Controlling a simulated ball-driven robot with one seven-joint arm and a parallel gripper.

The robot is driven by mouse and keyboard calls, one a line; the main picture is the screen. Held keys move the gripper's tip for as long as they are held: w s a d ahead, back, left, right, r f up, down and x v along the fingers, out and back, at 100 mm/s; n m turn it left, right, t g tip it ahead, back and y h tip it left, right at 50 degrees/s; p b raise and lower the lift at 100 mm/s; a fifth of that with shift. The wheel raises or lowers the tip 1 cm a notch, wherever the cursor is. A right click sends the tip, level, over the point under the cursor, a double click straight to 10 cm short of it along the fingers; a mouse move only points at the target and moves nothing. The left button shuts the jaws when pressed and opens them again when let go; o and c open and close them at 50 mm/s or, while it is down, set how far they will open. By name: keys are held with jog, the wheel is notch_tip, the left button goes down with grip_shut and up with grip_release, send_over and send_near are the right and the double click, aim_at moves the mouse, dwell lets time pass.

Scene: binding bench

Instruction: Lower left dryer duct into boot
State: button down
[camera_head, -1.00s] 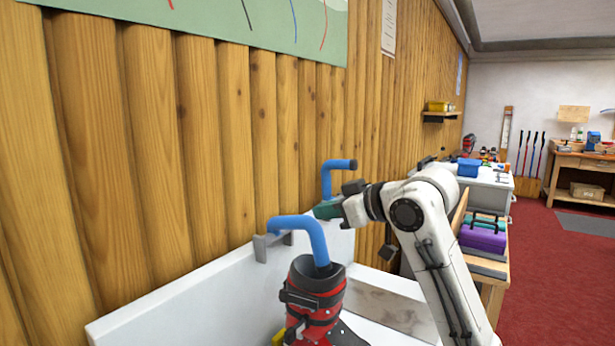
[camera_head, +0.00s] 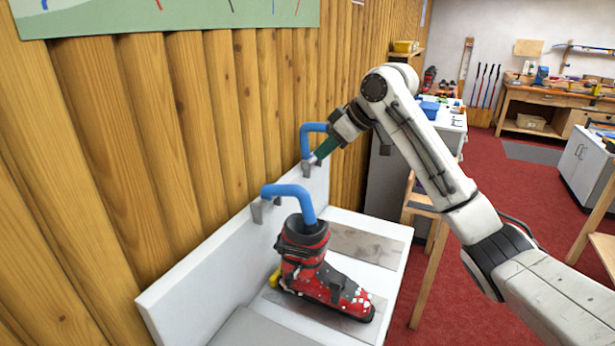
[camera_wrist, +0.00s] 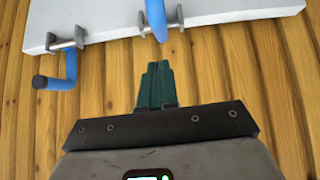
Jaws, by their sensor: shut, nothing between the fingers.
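A blue bent duct (camera_head: 290,190) on the near side of the white panel reaches down into a red and black boot (camera_head: 318,270). Its lower end is hidden inside the boot. A second blue duct (camera_head: 311,127) stands raised farther back along the panel. In the wrist view it shows at the left with a dark end (camera_wrist: 70,65). The near duct shows at the top (camera_wrist: 157,18). My gripper (camera_head: 317,157), with green fingers, is shut and empty. It overlaps the far duct in the head view; the wrist view shows the fingertips (camera_wrist: 157,68) apart from both ducts.
The boot stands on a white bench (camera_head: 390,230) against the log wall, with a white back panel (camera_head: 215,255) carrying grey clips. A wooden stand (camera_head: 430,225) is to the right. Red carpet (camera_head: 535,200) lies open beyond.

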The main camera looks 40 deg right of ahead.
jog(key=p, duration=0.1)
send_over(310, 200)
notch_tip(310, 200, down, 5)
jog(key=shift+w+a, duration=0.15)
notch_tip(310, 200, down, 4)
jog(key=shift+p, duration=0.6)
jog(key=shift+f, duration=0.25)
jog(key=shift+f, duration=0.15)
jog(key=shift+f+b, duration=0.35)
jog(key=shift+b, duration=0.05)
jog(key=f+b, duration=0.1)
jog(key=s+t+b, duration=0.1)
jog(key=f+t+b, duration=0.1)
jog(key=shift+s+d+f+y, duration=0.25)
jog(key=shift+d+f+y, duration=0.05)
jog(key=shift+f, duration=0.05)
jog(key=shift+s+d+f+t+b, duration=0.15)
jog(key=shift+s+f+t+b, duration=0.2)
jog(key=shift+t+b, duration=0.3)
